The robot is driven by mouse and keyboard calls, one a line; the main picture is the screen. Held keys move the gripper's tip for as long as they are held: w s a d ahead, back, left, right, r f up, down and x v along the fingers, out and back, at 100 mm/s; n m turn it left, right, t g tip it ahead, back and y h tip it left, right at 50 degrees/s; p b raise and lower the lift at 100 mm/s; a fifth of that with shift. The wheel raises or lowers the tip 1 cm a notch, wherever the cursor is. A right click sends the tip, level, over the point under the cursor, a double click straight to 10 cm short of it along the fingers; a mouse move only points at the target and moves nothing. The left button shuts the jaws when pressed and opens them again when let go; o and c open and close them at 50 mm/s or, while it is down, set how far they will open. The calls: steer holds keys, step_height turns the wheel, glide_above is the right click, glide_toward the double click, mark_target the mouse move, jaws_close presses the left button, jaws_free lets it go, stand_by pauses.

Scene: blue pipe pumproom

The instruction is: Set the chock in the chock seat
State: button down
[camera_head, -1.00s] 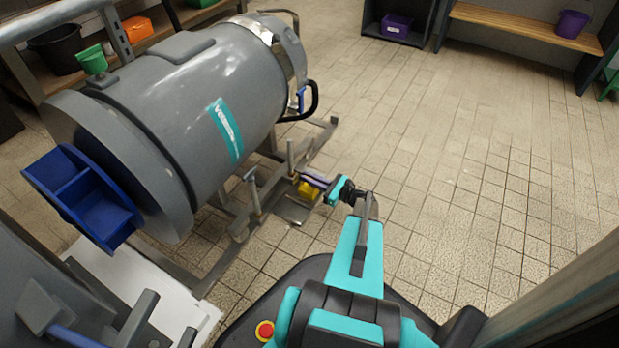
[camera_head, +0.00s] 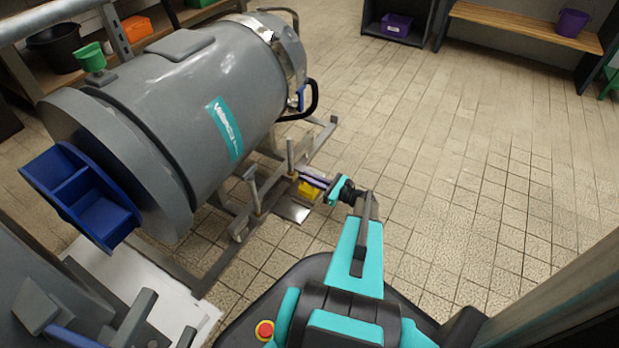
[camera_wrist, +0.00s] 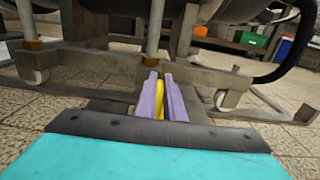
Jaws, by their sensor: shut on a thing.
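The yellow chock (camera_head: 309,190) is in my gripper (camera_head: 318,182), low beside the steel frame under the grey tank. In the wrist view the purple fingers of my gripper (camera_wrist: 165,100) are closed on the chock (camera_wrist: 159,107), which shows as a yellow strip between them. The fingers hide most of it. A flat metal plate (camera_head: 291,211) lies on the floor just left of and below the chock in the head view. I cannot tell whether this plate is the chock seat, or whether the chock touches anything beneath it.
The grey tank (camera_head: 215,110) on its steel frame (camera_head: 226,262) fills the left, with upright posts (camera_head: 252,190) close to my gripper. A black hose (camera_wrist: 285,50) curves at upper right in the wrist view. The tiled floor (camera_head: 450,160) to the right is clear.

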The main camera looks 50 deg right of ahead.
steer(key=c, duration=1.8)
jaws_free()
steer(key=p+v, duration=0.5)
steer(key=v, duration=0.8)
steer(key=shift+s, duration=0.4)
steer(key=shift+d, duration=0.1)
